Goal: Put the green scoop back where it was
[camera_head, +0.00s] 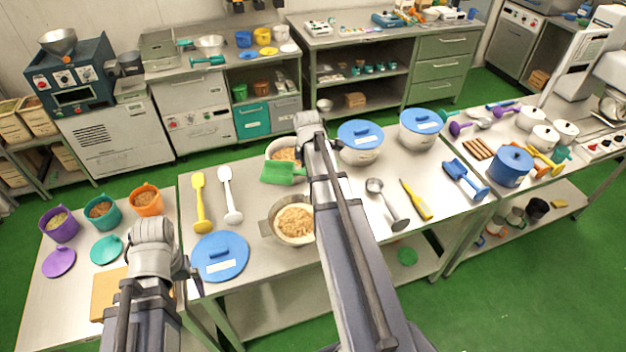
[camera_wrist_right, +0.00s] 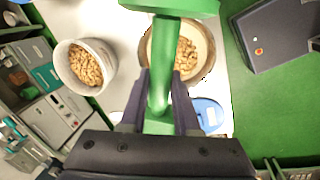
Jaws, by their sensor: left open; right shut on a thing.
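The green scoop (camera_head: 280,172) is held up over the table between the white pot of nuts (camera_head: 276,160) and the steel pan of nuts (camera_head: 268,228). Its handle (camera_wrist_right: 163,75) stands between the fingers of my right gripper (camera_wrist_right: 160,104), which is shut on it. In the head view my right arm hides that grip. In the right wrist view the white pot (camera_wrist_right: 108,72) is left of the scoop and the pan (camera_wrist_right: 207,62) is behind the handle. My left gripper (camera_head: 190,275) is open and empty, near the left edge of the blue lid (camera_head: 220,262).
A yellow spatula (camera_head: 200,205) and a white spatula (camera_head: 230,195) lie left of the pots. Two blue-lidded pots (camera_head: 361,150) (camera_head: 420,135) stand at the back right. A ladle (camera_head: 385,200) and a yellow-handled tool (camera_head: 416,200) lie in front of them.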

